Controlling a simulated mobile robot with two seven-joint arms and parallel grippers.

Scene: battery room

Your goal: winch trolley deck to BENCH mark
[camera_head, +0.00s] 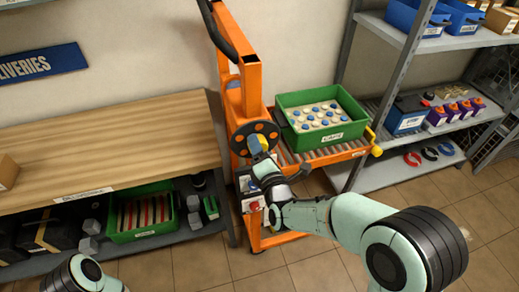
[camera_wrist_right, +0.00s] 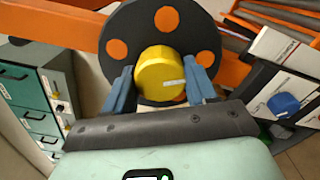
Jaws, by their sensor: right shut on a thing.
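The orange winch trolley (camera_head: 252,80) stands against the wall, right of the bench. Its black winch wheel (camera_head: 242,137) with orange holes faces me and also shows in the right wrist view (camera_wrist_right: 125,75). My right gripper (camera_head: 257,146) is shut on the wheel's yellow knob (camera_wrist_right: 161,72), with a blue finger on each side. The roller deck (camera_head: 293,158) carries a green crate (camera_head: 318,135) of blue and white round items. A BENCH mark cannot be made out. At the lower left only part of my left arm shows, not its gripper.
The wooden bench (camera_head: 120,140) is left of the trolley; its top is mostly clear. A green crate (camera_head: 145,237) sits on its lower shelf. A yellow-tipped lever (camera_head: 373,142) is at the deck's right end. Grey shelving (camera_head: 400,182) with batteries stands at right.

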